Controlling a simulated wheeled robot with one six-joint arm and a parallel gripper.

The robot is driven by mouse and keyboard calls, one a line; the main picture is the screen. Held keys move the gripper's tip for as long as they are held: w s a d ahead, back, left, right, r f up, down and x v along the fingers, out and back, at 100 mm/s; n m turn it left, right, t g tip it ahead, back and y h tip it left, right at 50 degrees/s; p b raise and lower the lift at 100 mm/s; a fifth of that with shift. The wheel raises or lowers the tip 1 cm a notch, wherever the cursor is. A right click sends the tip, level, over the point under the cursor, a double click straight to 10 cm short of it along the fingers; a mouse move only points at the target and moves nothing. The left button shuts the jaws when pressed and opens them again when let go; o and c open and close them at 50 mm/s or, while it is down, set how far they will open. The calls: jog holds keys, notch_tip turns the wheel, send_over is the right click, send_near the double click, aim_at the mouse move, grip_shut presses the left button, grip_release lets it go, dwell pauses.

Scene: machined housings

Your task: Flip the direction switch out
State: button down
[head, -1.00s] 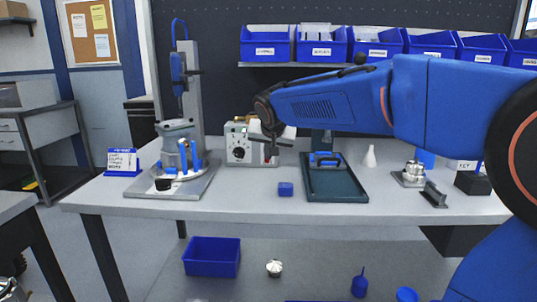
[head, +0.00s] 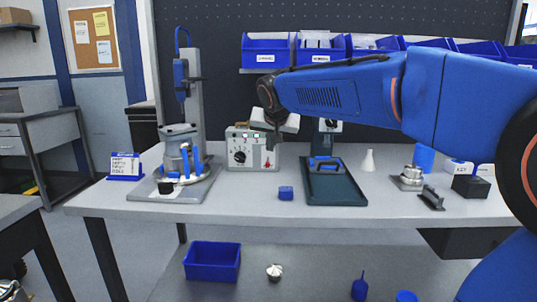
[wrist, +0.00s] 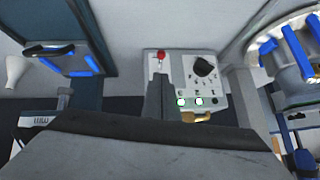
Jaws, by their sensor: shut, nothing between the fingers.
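A pale control box (head: 252,163) stands at the back of the bench, with a black knob (head: 239,157) on its left and a small red-tipped lever (head: 268,162) on its right. In the wrist view the lever's red tip (wrist: 160,57) shows just past my fingers, and the black knob (wrist: 203,66) sits beside it. Which control is the direction switch is not labelled legibly. My gripper (head: 274,143) is shut and empty, in front of and slightly above the lever. In the wrist view my gripper (wrist: 160,84) hides part of the panel; contact cannot be told.
A press stand (head: 195,120) with a housing is left of the box. A dark tray (head: 345,190) with a blue-handled part is to the right. A small blue block (head: 286,193) lies in front. Blue bins (head: 267,50) hang behind. The front of the bench is mostly clear.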

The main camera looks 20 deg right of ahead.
jog(key=s+a+r, duration=0.2)
jog(key=s, duration=0.7)
jog(key=shift+r, duration=0.4)
jog(key=shift+d, duration=0.1)
jog(key=s+d+f+n+g, duration=0.2)
jog(key=s+d+f, duration=0.2)
jog(key=s+f, duration=0.9)
jog(key=s+d+f+n+g+y, duration=0.1)
jog(key=s+d+f, duration=0.3)
jog(key=s+f, duration=0.9)
jog(key=s+n, duration=0.1)
jog(key=s, duration=0.3)
jog(key=shift+s+f+g, duration=0.2)
jog(key=shift+s+g, duration=0.05)
jog(key=shift+g, duration=0.15)
